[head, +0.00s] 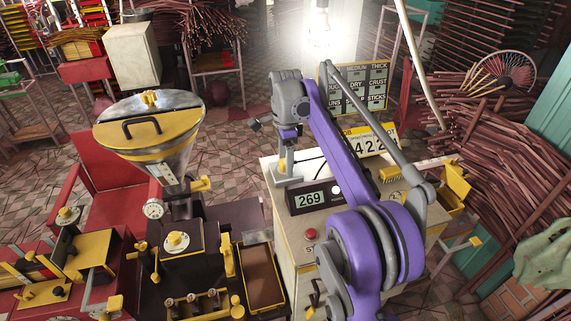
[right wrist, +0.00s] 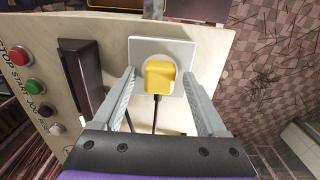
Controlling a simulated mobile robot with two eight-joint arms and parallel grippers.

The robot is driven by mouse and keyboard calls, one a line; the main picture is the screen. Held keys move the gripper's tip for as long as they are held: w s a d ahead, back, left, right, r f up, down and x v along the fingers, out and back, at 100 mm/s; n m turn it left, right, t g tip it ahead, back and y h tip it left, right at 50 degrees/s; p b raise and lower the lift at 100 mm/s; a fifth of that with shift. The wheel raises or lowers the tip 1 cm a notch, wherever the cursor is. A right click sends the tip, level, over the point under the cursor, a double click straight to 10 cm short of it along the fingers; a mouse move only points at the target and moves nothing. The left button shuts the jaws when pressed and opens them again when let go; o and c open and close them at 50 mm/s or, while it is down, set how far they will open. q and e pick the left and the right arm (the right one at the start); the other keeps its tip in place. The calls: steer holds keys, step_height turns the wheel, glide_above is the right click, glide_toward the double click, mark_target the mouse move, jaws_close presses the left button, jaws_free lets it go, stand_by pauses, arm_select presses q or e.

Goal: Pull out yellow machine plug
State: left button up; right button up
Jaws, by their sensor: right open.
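The yellow plug (right wrist: 159,76) sits in a white square socket plate (right wrist: 176,47) in the right wrist view, with a dark cord running from it toward the gripper. My right gripper (right wrist: 158,78) is open, its two grey fingers on either side of the plug with a visible gap on each side. In the head view my right gripper (head: 285,160) points down at the back left corner of the pale cabinet, and a bit of yellow shows between its fingers. My left gripper is not in view.
The pale cabinet (head: 290,240) carries a display reading 269 (head: 313,198) and a red button (head: 311,235). The yellow-lidded hopper machine (head: 150,125) stands left; stick piles (head: 515,190) lie right.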

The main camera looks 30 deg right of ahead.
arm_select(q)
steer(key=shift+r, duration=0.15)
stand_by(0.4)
arm_select(e)
jaws_close()
stand_by(0.4)
steer(key=shift+r, duration=0.1)
steer(key=shift+r+p, duration=1.15)
steer(key=shift+r, duration=0.85)
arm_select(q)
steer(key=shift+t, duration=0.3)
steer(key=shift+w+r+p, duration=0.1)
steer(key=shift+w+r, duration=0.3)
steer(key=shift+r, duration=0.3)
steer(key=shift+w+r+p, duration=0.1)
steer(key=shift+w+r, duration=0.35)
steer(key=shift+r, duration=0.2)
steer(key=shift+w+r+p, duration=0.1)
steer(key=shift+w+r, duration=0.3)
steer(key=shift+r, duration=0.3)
arm_select(e)
steer(key=shift+r, duration=0.9)
